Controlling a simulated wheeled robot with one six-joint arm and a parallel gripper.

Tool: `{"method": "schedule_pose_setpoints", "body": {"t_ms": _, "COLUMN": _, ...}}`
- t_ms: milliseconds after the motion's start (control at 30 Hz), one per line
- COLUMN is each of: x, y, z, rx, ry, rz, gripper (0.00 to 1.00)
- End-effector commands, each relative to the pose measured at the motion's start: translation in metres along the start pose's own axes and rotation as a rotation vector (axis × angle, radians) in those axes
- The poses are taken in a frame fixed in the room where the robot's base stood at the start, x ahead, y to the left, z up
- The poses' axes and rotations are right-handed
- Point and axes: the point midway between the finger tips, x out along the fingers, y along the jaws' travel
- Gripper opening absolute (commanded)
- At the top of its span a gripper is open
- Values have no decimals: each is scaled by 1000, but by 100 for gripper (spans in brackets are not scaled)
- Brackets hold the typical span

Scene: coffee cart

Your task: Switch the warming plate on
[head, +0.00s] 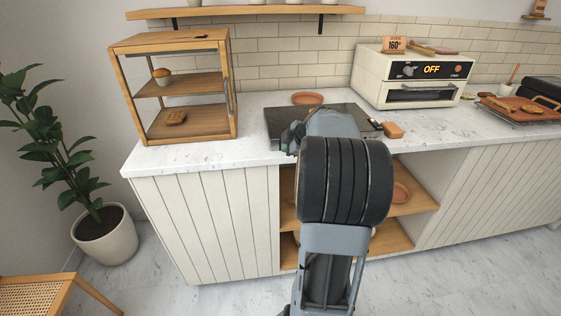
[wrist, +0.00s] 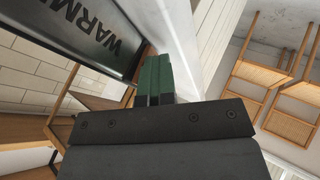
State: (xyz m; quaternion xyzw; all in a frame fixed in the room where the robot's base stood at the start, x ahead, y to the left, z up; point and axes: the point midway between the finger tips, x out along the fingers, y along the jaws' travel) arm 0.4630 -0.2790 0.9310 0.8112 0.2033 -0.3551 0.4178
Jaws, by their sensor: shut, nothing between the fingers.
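The warming plate is a flat black slab (head: 278,118) on the marble counter, partly behind my arm in the head view. Its dark surface with the letters "WARM" (wrist: 95,35) fills the upper left of the wrist view. I see no switch on it; part of it is hidden. My gripper (wrist: 154,75) is shut and empty, its green fingertips together beside the plate's edge. In the head view the gripper is mostly hidden by my own arm at the plate's front left.
A wooden display case (head: 180,140) stands left on the counter. A cream oven (head: 400,75) reading "OFF" stands behind right. A terracotta dish (head: 307,98) lies behind the plate, and a small orange-brown block (head: 393,130) lies at its right. Open shelves (head: 415,208) are below.

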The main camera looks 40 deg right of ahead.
Motion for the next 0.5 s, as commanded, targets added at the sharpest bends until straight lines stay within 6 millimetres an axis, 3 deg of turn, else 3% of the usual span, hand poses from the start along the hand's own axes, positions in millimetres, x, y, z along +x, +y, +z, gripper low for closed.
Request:
{"method": "schedule_pose_setpoints", "body": {"t_ms": 100, "x": 8, "y": -3, "z": 8, "rx": -11, "ry": 3, "rz": 50, "gripper": 0}}
{"method": "schedule_pose_setpoints", "body": {"t_ms": 500, "x": 2, "y": 1, "z": 4, "rx": -44, "ry": 19, "rz": 131, "gripper": 0}}
